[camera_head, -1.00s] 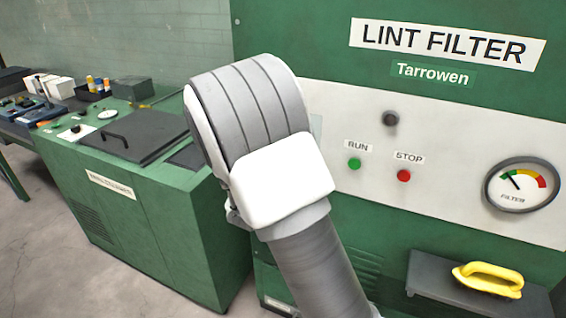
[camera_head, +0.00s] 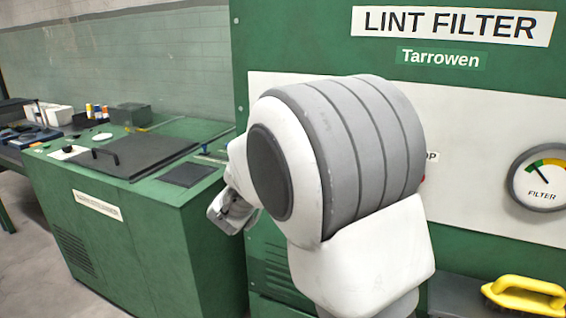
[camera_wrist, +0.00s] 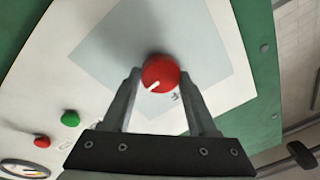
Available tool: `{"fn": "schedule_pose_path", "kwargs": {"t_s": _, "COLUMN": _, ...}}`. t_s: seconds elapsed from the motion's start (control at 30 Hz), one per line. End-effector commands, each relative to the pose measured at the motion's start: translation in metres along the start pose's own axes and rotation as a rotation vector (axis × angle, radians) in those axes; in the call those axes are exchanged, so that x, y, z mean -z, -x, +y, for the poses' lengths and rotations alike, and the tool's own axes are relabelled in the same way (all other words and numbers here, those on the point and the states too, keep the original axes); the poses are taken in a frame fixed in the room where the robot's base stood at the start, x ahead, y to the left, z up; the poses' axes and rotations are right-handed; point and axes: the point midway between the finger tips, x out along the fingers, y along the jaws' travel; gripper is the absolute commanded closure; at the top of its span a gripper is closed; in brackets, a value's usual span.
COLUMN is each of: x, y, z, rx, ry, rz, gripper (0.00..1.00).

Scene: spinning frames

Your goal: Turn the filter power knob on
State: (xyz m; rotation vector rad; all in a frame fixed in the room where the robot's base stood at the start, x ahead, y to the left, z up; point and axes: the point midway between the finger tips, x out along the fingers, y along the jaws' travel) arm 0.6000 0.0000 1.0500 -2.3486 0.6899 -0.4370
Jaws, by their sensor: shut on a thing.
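The red round knob (camera_wrist: 160,69) sits on a grey-blue plate on the white panel (camera_wrist: 215,65) in the wrist view. A short white mark on the knob points to the lower left of that picture. My gripper (camera_wrist: 160,77) has one finger on each side of the knob and is shut on it. Small lettering beside the knob is partly covered by a finger and unreadable. In the head view, my arm hides the knob and much of the panel of the green lint filter cabinet (camera_head: 300,35).
A green button (camera_wrist: 70,118), a red button (camera_wrist: 42,141) and a round gauge (camera_head: 541,178) share the panel. A yellow handled tool (camera_head: 525,297) lies on a dark shelf at lower right. A green machine (camera_head: 160,225) stands left of the cabinet.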

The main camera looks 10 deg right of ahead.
Motion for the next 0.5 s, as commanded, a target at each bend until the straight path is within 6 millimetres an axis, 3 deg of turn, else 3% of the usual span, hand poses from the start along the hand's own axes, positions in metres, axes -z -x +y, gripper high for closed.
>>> {"fn": "schedule_pose_path", "kwargs": {"t_s": 0.5, "x": -0.0001, "y": 0.0001, "z": -0.0002, "rx": -0.007, "ry": -0.075, "rz": 0.006, "gripper": 0.97}}
